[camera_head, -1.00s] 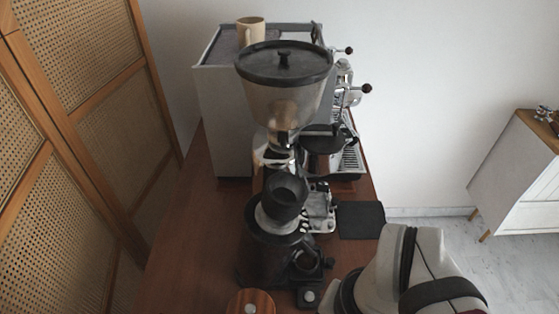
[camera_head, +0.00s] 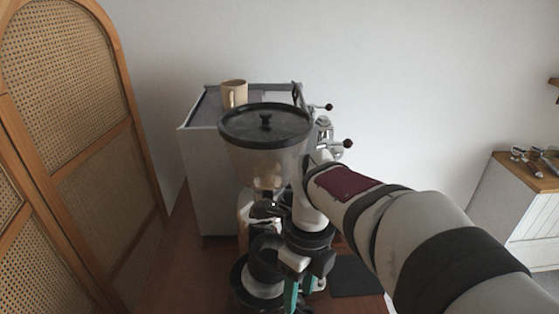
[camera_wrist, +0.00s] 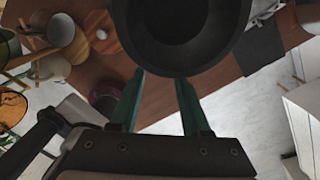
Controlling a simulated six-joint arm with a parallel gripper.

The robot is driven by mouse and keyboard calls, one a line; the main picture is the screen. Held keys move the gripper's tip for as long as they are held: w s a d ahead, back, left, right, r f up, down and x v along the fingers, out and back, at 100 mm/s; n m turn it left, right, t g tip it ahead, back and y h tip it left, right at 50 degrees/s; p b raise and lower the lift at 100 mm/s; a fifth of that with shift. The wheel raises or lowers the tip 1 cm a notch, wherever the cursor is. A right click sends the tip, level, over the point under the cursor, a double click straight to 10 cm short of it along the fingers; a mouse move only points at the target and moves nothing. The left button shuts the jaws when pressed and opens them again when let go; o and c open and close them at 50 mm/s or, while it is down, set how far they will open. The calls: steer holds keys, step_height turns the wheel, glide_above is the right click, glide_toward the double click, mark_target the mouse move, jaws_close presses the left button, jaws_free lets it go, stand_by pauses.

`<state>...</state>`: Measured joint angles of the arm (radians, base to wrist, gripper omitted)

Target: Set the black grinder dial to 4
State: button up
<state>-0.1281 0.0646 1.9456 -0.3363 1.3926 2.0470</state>
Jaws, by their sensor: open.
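I cannot make out any dial numbers or pointer. My gripper (camera_wrist: 160,78) has its two teal fingers apart, with nothing between them. In the head view my gripper (camera_head: 298,294) points down close to the right of the grinder, and my arm hides part of it.
A black mat (camera_head: 352,276) lies to the right. Cups (camera_wrist: 60,30) sit on the counter in the wrist view.

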mark_target(297, 310)
step_height(297, 310, down, 4)
steer(key=shift+s+a, duration=0.1)
steer(key=shift+a, duration=0.05)
steer(key=shift+c, duration=0.4)
jaws_close()
stand_by(1.1)
